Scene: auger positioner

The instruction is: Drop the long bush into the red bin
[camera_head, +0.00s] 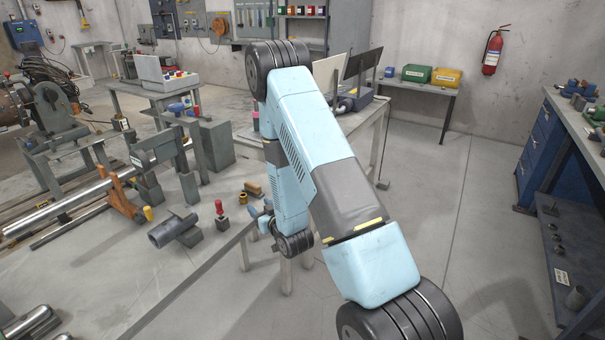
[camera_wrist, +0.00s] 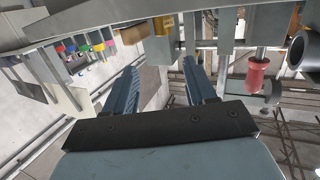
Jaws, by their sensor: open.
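A dark grey hollow cylinder (camera_head: 174,230), which looks like the long bush, lies tilted on a grey block on the bench left of my gripper (camera_head: 264,218). A dark round tube end (camera_wrist: 299,52) shows at the right edge of the wrist view; I cannot tell for sure that it is the same piece. My gripper (camera_wrist: 162,66) has its two blue fingers apart with nothing between them. It is low near the bench's right edge, partly hidden by my arm. Small coloured bins (camera_head: 301,11) stand on the back wall shelf; which one is the red bin is too small to tell.
A red-handled tool (camera_head: 221,214), a brass ring (camera_head: 243,198) and a brown brush (camera_head: 253,187) stand between the cylinder and my gripper. Green (camera_head: 416,73) and yellow (camera_head: 446,77) boxes sit on a back table. The floor right of my arm is clear.

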